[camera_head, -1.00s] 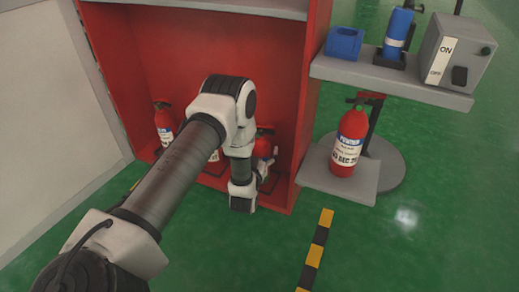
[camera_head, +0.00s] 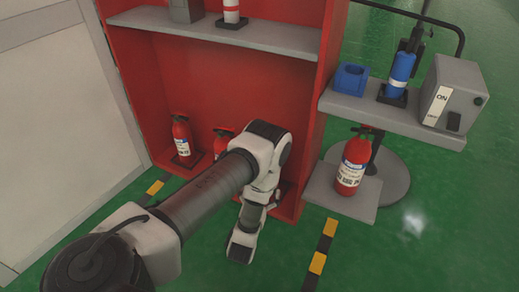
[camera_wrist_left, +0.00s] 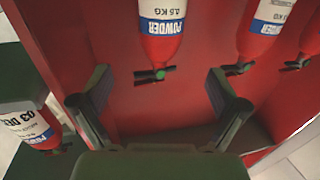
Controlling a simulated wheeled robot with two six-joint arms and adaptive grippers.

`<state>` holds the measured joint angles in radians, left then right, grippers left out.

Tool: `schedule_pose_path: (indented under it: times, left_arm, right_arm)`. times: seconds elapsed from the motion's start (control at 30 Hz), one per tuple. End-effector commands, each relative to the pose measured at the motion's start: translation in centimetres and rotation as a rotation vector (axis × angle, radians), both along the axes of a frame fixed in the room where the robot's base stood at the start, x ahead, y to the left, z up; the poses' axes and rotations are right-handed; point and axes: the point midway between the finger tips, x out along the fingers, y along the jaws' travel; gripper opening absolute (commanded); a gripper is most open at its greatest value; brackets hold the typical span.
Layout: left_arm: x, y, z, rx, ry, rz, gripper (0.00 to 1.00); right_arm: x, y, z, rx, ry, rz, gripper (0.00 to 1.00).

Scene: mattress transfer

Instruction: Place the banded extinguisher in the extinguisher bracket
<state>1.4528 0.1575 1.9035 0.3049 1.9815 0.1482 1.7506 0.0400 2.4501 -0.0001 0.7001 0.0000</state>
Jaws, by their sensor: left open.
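A blue cylinder with a pale band (camera_head: 400,70) stands in a black base on the grey side shelf. I cannot tell which is the banded extinguisher. A blue block with an opening (camera_head: 350,78) lies left of the blue cylinder; I cannot tell whether it is the bracket. My left gripper is open and empty in the left wrist view (camera_wrist_left: 160,98), with a red extinguisher (camera_wrist_left: 160,35) beyond its fingers. My right gripper is out of view.
Red extinguishers (camera_head: 182,142) stand on the red cabinet's (camera_head: 185,85) floor, some partly behind my arm. Another red extinguisher (camera_head: 351,165) stands on a low grey shelf (camera_head: 322,187). A grey switch box (camera_head: 455,90) stands at right. The green floor in front is open.

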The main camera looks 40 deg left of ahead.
Motion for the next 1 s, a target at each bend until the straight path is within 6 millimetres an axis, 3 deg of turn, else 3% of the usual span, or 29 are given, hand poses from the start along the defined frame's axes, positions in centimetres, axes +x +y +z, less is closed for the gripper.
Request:
schedule_pose_path:
  times: [0.07, 0.17, 0.27, 0.3, 0.4, 0.5, 0.6, 0.97, 1.0]
  left_arm:
    - [-0.3, -0.8, -1.2, -0.041, 0.093, -0.016, 0.98]
    - [-2.4, -3.3, -4.3, -0.144, 0.373, -0.063, 0.98]
    - [-8.1, -7.3, -7.3, -0.255, 0.768, -0.145, 0.98]
    - [-11.1, -8.8, -7.8, -0.290, 0.926, -0.182, 0.98]
    - [-18.6, -11.6, -7.3, -0.345, 1.265, -0.261, 0.98]
    - [-23.3, -12.8, -6.1, -0.367, 1.463, -0.308, 0.98]
    - [-24.9, -13.1, -5.6, -0.373, 1.525, -0.321, 0.98]
    - [-24.8, -13.0, -5.7, -0.374, 1.521, -0.319, 0.98]
    - [-24.7, -13.0, -5.7, -0.374, 1.521, -0.319, 0.94]
  right_arm:
    - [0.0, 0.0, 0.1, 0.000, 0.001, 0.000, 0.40]
    - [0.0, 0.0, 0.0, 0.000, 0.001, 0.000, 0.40]
    - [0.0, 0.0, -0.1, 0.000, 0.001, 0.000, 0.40]
    - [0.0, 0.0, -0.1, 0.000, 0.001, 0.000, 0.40]
    - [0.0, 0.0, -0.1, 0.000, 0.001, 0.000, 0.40]
    - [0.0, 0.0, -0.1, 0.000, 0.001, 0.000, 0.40]
    - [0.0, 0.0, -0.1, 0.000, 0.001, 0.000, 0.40]
    - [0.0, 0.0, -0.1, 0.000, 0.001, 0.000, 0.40]
    - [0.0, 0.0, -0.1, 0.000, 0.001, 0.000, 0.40]
